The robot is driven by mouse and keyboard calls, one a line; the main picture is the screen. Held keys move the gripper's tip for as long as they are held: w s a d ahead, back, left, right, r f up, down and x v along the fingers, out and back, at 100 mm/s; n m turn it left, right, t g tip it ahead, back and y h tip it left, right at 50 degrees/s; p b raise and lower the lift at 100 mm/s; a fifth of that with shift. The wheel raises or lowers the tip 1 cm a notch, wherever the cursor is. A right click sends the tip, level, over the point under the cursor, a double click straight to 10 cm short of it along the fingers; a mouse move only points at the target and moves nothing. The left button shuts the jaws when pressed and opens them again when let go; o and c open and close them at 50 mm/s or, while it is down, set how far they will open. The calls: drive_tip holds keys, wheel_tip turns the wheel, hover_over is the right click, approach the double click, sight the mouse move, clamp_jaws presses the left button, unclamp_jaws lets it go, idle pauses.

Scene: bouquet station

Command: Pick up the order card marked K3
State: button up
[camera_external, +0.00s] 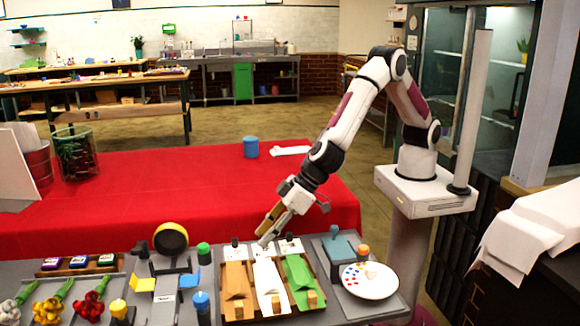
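My gripper (266,232) reaches down over the front bench, just behind the wrapping-paper rack. Its fingers point down and to the left, and their gap is too small to judge. Small white cards with dark tops stand in a row at the back of the rack: a left card (235,251) and a right card (291,246). The spot between them is partly covered by my gripper. No marking can be read on any card, so I cannot tell which is K3. I cannot tell whether my gripper touches a card.
The rack holds brown (236,279), white (267,275) and green paper (299,272). A white plate (369,281) with coloured dots lies to the right. A yellow-black roll (171,238) and a green-capped bottle (204,254) stand left. The red cloth (160,195) behind is mostly clear.

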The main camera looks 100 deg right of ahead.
drive_tip(key=shift+c, duration=0.5)
clamp_jaws()
drive_tip(key=shift+r, duration=0.1)
wheel_tip(320, 180, up, 10)
idle(0.5)
idle(0.5)
